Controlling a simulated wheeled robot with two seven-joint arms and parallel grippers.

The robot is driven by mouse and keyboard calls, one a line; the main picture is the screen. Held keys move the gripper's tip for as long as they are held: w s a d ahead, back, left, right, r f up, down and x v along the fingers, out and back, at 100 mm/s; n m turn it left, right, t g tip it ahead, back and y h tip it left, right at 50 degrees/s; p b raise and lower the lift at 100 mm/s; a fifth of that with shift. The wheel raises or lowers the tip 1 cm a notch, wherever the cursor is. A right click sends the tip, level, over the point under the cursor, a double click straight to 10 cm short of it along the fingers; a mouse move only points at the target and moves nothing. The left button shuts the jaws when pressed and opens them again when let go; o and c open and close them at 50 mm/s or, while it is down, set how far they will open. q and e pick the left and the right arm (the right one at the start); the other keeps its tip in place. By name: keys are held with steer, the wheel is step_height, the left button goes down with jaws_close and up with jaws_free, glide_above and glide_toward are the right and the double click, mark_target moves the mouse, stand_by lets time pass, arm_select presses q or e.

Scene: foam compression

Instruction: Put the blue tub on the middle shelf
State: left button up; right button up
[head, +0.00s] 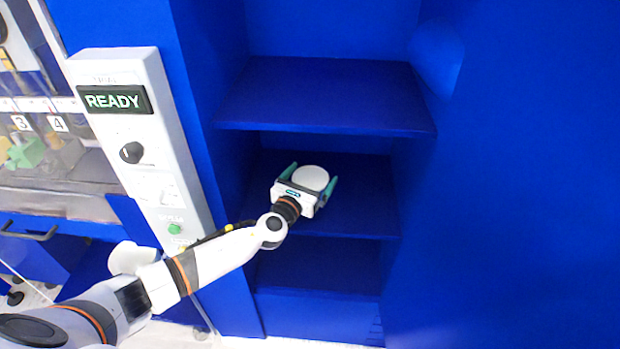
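My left gripper (311,174) reaches into the blue shelf unit, over the middle shelf (370,208). Its two green fingers lie on either side of a round white top (311,178), which fills most of the space between them. This may be the lid of the tub; no blue side of it can be told apart from the blue shelf behind. I cannot tell whether the fingers press on it, or whether it rests on the shelf. My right gripper is not in view.
The upper shelf (325,95) overhangs the gripper, and a lower shelf (320,266) lies below; both look empty. A white control panel (140,135) reading READY stands left of the opening, near my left arm. Blue walls close both sides.

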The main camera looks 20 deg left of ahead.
arm_select(q)
steer(key=shift+s, duration=0.15)
steer(key=s, duration=0.4)
steer(key=s+a, duration=0.1)
steer(key=s, duration=0.2)
steer(key=s+b, duration=0.1)
steer(key=s, duration=0.3)
steer(key=shift+s+a, duration=0.2)
steer(key=shift+s, duration=0.15)
